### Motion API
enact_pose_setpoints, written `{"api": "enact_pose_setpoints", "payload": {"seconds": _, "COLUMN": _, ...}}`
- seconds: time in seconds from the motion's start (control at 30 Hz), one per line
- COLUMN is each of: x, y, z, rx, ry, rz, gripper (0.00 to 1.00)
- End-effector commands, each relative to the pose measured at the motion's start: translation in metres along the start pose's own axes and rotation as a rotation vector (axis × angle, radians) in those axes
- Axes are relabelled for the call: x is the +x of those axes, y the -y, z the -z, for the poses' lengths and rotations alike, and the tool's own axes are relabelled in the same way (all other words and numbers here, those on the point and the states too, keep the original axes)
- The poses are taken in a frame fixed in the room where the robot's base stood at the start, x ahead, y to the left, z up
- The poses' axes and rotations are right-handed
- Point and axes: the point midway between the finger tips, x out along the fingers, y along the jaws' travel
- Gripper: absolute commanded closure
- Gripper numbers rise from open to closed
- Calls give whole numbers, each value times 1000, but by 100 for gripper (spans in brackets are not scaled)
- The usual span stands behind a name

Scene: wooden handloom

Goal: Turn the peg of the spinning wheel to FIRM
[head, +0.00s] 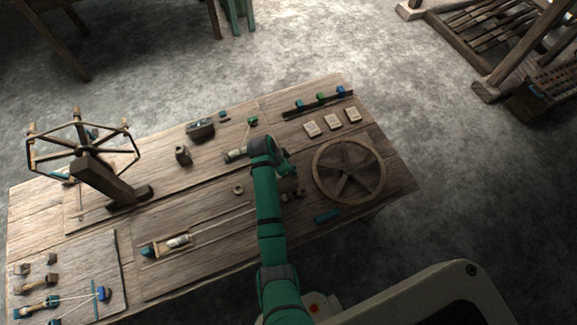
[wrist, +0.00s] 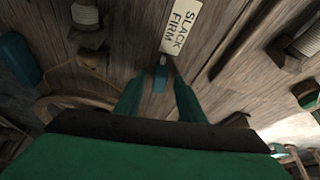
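In the wrist view a small teal peg (wrist: 160,77) with a pale tip stands by the lower end of a cream label (wrist: 181,36) reading SLACK and FIRM. Which word the peg points to I cannot tell. My gripper (wrist: 158,88) is open, its two teal fingers on either side of the peg with gaps showing. In the head view my gripper (head: 289,166) is over the table, left of the spoked wooden wheel (head: 349,171). The peg and label are hidden there by my arm.
The wooden table (head: 215,230) holds a frame winder (head: 95,170) at left, a spindle tray (head: 180,241) with a thread, and several pale cards (head: 332,122) at the back. A teal block (head: 327,215) lies near the front edge. In the wrist view, bolts (wrist: 85,22) stand nearby.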

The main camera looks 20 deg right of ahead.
Motion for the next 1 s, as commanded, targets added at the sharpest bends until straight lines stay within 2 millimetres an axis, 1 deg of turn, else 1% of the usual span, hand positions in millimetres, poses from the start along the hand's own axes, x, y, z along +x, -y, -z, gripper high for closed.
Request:
{"api": "enact_pose_setpoints", "payload": {"seconds": 0.27, "x": 1, "y": 0, "z": 1, "rx": 1, "ry": 0, "rz": 0, "gripper": 64}}
{"api": "enact_pose_setpoints", "payload": {"seconds": 0.37, "x": 1, "y": 0, "z": 0, "rx": 1, "ry": 0, "rz": 0, "gripper": 86}}
{"api": "enact_pose_setpoints", "payload": {"seconds": 0.4, "x": 1, "y": 0, "z": 0, "rx": 1, "ry": 0, "rz": 0, "gripper": 95}}
{"api": "enact_pose_setpoints", "payload": {"seconds": 0.43, "x": 1, "y": 0, "z": 0, "rx": 1, "ry": 0, "rz": 0, "gripper": 100}}
{"api": "enact_pose_setpoints", "payload": {"seconds": 0.63, "x": 1, "y": 0, "z": 0, "rx": -22, "ry": 0, "rz": 9, "gripper": 100}}
{"api": "enact_pose_setpoints", "payload": {"seconds": 0.83, "x": 1, "y": -1, "z": 0, "rx": -141, "ry": 0, "rz": 60, "gripper": 100}}
{"api": "enact_pose_setpoints", "payload": {"seconds": 1.0, "x": 0, "y": -1, "z": 0, "rx": -191, "ry": 0, "rz": 80, "gripper": 100}}
